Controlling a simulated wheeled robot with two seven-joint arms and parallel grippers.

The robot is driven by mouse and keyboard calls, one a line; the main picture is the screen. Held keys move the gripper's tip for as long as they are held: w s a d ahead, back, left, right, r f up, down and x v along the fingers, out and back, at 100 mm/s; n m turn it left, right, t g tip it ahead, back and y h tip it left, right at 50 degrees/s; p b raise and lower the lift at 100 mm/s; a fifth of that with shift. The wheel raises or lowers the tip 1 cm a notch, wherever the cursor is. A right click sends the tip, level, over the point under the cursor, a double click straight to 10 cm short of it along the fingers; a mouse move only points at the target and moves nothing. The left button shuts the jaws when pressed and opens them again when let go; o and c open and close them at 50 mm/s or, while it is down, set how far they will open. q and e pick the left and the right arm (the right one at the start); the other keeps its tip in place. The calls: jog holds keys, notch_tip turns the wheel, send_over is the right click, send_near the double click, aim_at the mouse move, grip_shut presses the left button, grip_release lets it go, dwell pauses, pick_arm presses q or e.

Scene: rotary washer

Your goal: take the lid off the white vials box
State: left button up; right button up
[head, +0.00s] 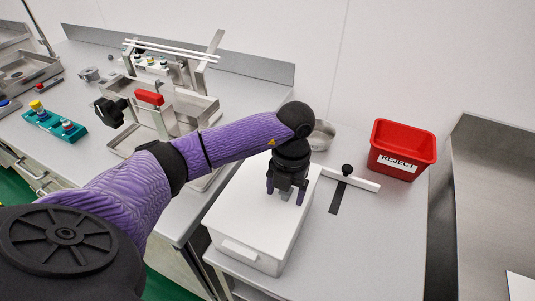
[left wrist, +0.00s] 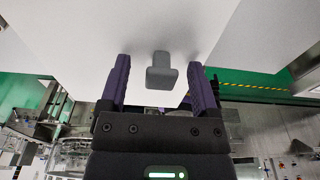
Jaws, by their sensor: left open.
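The white vials box (head: 268,262) stands on the grey bench with its flat white lid (head: 240,212) on top. My left gripper (head: 286,192) points down over the far part of the lid, with its two fingers apart and nothing held. In the left wrist view a small grey knob (left wrist: 161,71) stands out from the lid (left wrist: 105,30). The knob lies between the open fingers of the left gripper (left wrist: 160,80), with a gap on each side. The knob is hidden by the gripper in the head view. My right gripper is not in view.
A red reject bin (head: 403,150) stands at the back right. A white bar with a black knob (head: 347,170) lies right of the box, and a round metal bowl (head: 321,135) is behind. A metal rotary washer fixture (head: 175,105) and a teal vial rack (head: 55,121) are at the left.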

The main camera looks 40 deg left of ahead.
pick_arm(q)
grip_shut()
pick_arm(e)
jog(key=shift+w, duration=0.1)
pick_arm(q)
jog(key=shift+r, duration=0.15)
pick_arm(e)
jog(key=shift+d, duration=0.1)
